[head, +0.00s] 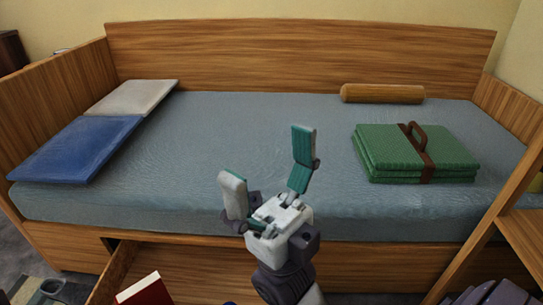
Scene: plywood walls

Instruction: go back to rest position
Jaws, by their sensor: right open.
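My right gripper (268,180) is in the lower middle of the head view, its teal-padded fingers spread wide with nothing between them. It is in front of the near edge of the bed, and its upper finger shows against the blue-grey mattress (240,130). I cannot tell whether it touches the mattress. My left gripper is not in view.
A folded green blanket (380,150) with a brown strap lies right on the bed, with a brown bolster (383,94) behind. Blue (75,148) and pale (135,97) flat cushions lie left. An open drawer (190,270) below holds a red book (140,290). A wooden ladder-like frame (490,215) stands right.

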